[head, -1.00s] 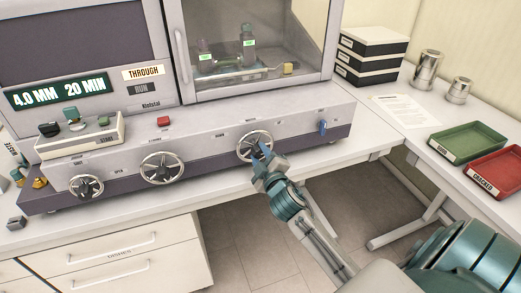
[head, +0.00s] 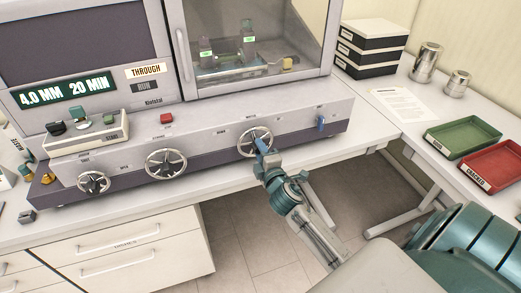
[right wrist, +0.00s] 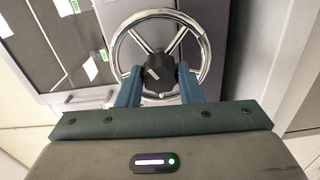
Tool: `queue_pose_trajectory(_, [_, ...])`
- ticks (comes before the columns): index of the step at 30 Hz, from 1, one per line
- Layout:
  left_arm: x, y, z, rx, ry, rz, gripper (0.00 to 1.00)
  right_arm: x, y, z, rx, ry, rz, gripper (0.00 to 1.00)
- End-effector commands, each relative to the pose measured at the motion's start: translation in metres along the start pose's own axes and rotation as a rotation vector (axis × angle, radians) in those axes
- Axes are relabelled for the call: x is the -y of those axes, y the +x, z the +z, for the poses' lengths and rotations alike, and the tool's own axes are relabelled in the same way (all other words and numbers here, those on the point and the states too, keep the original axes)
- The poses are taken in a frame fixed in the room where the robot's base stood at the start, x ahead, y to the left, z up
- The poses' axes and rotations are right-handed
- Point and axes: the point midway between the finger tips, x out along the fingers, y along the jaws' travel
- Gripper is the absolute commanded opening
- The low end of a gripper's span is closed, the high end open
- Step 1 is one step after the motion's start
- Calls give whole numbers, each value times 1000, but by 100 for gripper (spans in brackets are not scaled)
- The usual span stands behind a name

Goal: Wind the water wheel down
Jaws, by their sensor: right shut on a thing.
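A row of three spoked metal handwheels is on the front of the grey machine: a left wheel (head: 94,182), a middle wheel (head: 166,163) and a right wheel (head: 250,136). Their labels are too small to read surely. My right gripper (head: 262,146) is at the right wheel. In the right wrist view, the wheel (right wrist: 206,50) faces the camera, and my right gripper's two blue fingers (right wrist: 159,84) are on either side of its dark hub (right wrist: 160,70), shut on it. My left gripper is in no view.
A blue lever (head: 321,123) is right of the wheel. A red button (head: 167,118) is above the middle wheel. A display (head: 66,93) reads 4.0 MM 20 MIN. Green (head: 437,138) and red (head: 470,166) trays are on the right table.

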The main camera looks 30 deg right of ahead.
Motion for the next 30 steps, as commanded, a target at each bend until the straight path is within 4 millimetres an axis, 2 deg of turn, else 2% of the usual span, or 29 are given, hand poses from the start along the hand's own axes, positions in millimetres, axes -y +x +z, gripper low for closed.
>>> queue_pose_trajectory(11, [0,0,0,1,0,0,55,0,0,0,-1,-2,1,10])
queue_pose_trajectory(12, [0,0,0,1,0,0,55,0,0,0,-1,-2,1,41])
queue_pose_trajectory(14, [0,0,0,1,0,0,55,0,0,0,0,-2,1,53])
queue_pose_trajectory(15, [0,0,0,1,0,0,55,0,0,0,0,-2,1,55])
queue_pose_trajectory(24, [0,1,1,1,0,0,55,1,-3,0,0,-1,0,55])
queue_pose_trajectory(26, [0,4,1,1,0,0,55,2,-8,0,0,-1,0,55])
queue_pose_trajectory(30, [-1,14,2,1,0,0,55,4,-30,0,-2,0,0,55])
